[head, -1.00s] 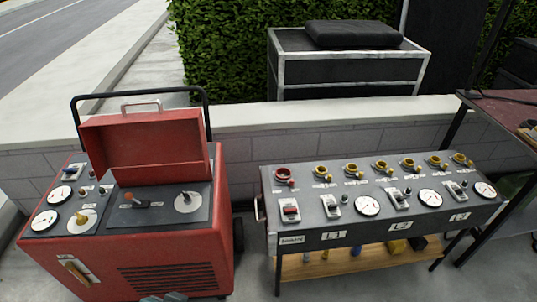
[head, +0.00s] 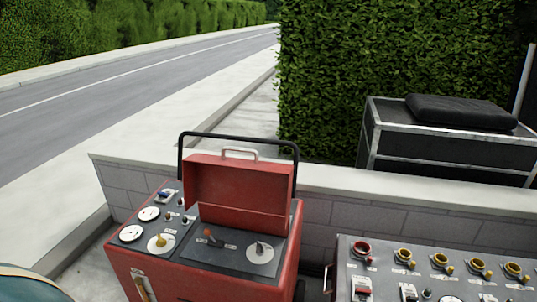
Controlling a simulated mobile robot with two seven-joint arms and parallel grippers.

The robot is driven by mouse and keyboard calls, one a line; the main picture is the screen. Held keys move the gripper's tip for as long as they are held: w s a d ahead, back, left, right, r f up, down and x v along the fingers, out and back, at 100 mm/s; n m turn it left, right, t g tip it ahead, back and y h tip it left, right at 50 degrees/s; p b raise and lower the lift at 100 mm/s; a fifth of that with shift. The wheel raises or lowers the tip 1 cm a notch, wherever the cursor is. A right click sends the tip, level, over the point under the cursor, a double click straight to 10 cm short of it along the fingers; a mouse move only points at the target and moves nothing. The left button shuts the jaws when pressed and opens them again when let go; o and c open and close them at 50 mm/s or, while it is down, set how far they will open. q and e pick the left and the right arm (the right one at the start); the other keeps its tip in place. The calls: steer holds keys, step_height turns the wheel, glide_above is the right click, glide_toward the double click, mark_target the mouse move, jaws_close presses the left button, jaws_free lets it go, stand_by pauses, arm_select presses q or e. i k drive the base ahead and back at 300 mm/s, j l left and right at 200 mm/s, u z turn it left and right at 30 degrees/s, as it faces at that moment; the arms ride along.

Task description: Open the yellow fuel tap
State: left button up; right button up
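A red generator (head: 200,276) stands in front of a low wall, with its red lid (head: 240,190) raised. A yellow knob (head: 161,239) sits on a pale round plate at the left of its top panel. A yellowish lever (head: 143,288) is on a pale plate on the generator's front face, cut off by the bottom edge. I cannot tell from the frame which of these two is the fuel tap, nor its setting. An orange-tipped lever (head: 208,233) and a grey dial (head: 260,250) sit below the lid. Neither gripper is in view.
A grey control console (head: 385,275) with red and yellow rings stands right of the generator, past a gap. The low wall (head: 330,210) runs behind both. A black case (head: 445,150) is behind the wall.

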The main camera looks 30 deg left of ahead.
mark_target(160, 243)
steer(key=u, duration=1.65)
